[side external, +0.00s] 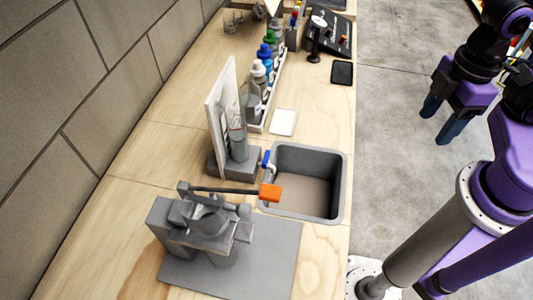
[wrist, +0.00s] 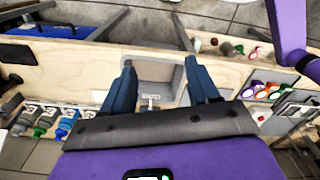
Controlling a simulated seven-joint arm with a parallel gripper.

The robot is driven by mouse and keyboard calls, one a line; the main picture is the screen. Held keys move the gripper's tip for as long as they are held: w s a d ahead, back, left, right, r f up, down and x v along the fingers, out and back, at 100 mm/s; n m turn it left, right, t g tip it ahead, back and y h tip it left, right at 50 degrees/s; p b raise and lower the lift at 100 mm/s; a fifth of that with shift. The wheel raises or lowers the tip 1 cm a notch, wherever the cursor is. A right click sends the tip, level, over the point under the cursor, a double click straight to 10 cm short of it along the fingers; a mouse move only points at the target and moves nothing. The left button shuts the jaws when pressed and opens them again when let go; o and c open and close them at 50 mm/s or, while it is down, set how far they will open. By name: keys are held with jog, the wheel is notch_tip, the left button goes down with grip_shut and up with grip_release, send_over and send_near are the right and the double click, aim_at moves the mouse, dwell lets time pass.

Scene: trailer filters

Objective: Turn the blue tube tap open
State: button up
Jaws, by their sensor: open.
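The blue tube tap (side external: 266,159) is a small blue handle on a pale spout at the left rim of the grey sink (side external: 345,190). The spout comes from a grey filter unit (side external: 243,166) beside a white upright panel. My gripper (side external: 440,118) is open and empty, above the floor to the right of the bench and well apart from the tap. In the wrist view, the sink (wrist: 155,72) shows between the two open dark blue fingers. A small pale fitting shows below the sink there, but I cannot tell how the tap handle is turned.
A grey press with an orange-ended lever (side external: 271,193) stands in front of the sink. A rack of bottles (side external: 263,85), a white card (side external: 284,122) and a black pad (side external: 342,72) lie farther back. A block wall lines the left. The bench space around the card is clear.

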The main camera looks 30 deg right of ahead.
jog(key=shift+w+a+g, duration=0.3)
jog(key=shift+a+g, duration=0.1)
jog(key=shift+a, duration=0.1)
jog(key=shift+c, duration=0.4)
jog(key=w+a+f+m+g, duration=0.3)
jog(key=w+a+g, duration=0.3)
jog(key=w+a, duration=0.1)
jog(key=m+y, duration=0.5)
jog(key=y, duration=1.1)
send_near(269, 155)
jog(key=shift+g, duration=0.4)
jog(key=v, duration=0.7)
jog(key=shift+w+d+f, duration=0.15)
jog(key=shift+d+f, duration=0.05)
jog(key=shift+f, duration=0.15)
jog(key=shift+w+d+f, duration=0.15)
jog(key=shift+d+f, duration=0.1)
jog(key=shift+f, duration=0.05)
jog(key=shift+t, duration=0.3)
jog(key=x, duration=1.7)
jog(key=shift+a+r, duration=0.15)
grip_shut()
